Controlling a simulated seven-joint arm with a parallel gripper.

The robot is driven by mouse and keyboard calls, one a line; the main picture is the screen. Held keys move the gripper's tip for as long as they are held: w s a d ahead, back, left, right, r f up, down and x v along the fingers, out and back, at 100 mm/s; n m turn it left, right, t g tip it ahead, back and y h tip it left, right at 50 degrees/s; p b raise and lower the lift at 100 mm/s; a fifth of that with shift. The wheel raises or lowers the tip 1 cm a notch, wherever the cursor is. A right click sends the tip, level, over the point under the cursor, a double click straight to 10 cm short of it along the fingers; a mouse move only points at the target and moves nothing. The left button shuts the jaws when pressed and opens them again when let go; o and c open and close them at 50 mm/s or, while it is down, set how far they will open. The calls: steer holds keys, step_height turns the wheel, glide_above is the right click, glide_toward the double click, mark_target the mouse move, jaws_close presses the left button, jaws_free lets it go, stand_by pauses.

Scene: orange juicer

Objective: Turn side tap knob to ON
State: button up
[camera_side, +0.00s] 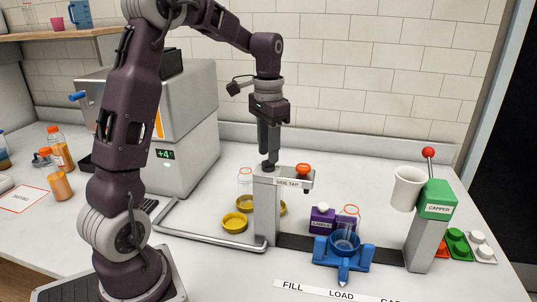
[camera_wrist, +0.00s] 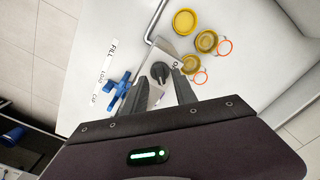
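The side tap is a grey post (camera_side: 266,212) with a short arm labelled SIDE TAP (camera_side: 288,184) and an orange-red cap (camera_side: 303,169). A dark knob (camera_wrist: 160,72) on its top shows in the wrist view, with part of a printed label beside it. My gripper (camera_side: 269,152) points straight down just above the post. In the wrist view its two fingers (camera_wrist: 160,82) are apart, with the knob between or just beyond the tips. I cannot tell if either finger touches it. Most of the knob is hidden by the fingers in the side view.
A bent grey pipe (camera_side: 210,238) runs along the counter to the post. A blue fixture (camera_side: 344,250) and purple block (camera_side: 322,220) stand to the right, then the green capper (camera_side: 435,198) with a white cup (camera_side: 408,187).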

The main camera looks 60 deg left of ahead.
step_height(320, 180, up, 5)
steer(key=shift+r, duration=0.1)
stand_by(0.3)
steer(key=shift+s+d+r, duration=0.1)
steer(key=shift+d+r, duration=0.05)
steer(key=shift+d, duration=0.1)
steer(key=s+d+r+t, duration=0.3)
steer(key=s+d+t, duration=0.1)
steer(key=s+d, duration=1)
steer(key=s+d+f+t, duration=0.1)
steer(key=s+d+f, duration=0.2)
steer(key=s, duration=0.4)
steer(key=shift+t, duration=0.3)
